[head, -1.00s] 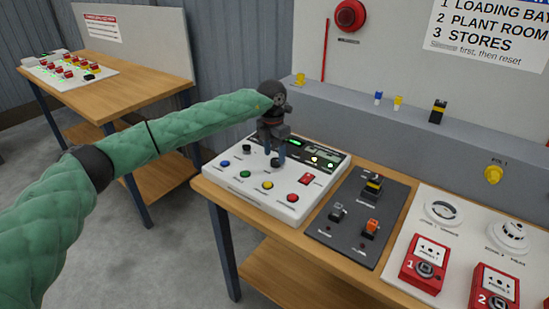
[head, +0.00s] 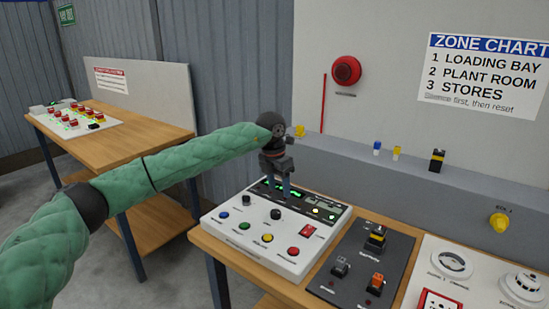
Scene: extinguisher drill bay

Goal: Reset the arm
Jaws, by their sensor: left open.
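My left arm comes in from the left in a green quilted sleeve. Its dark gripper (head: 277,194) points down over the back part of the white control panel (head: 265,259), with its two fingers apart and nothing seen between them. The fingertips appear just behind a black knob (head: 275,214) and clear of it. They partly cover the panel's dark display strip (head: 295,200), which has green lit text and lit lamps. My right gripper is out of view.
The panel has a blue button (head: 223,215), green button (head: 245,227), yellow button (head: 267,238), red button (head: 293,252) and red switch (head: 307,231). A dark switch plate (head: 350,255) stands to its right. A grey ledge (head: 400,185) runs behind. Another table (head: 140,125) stands at left.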

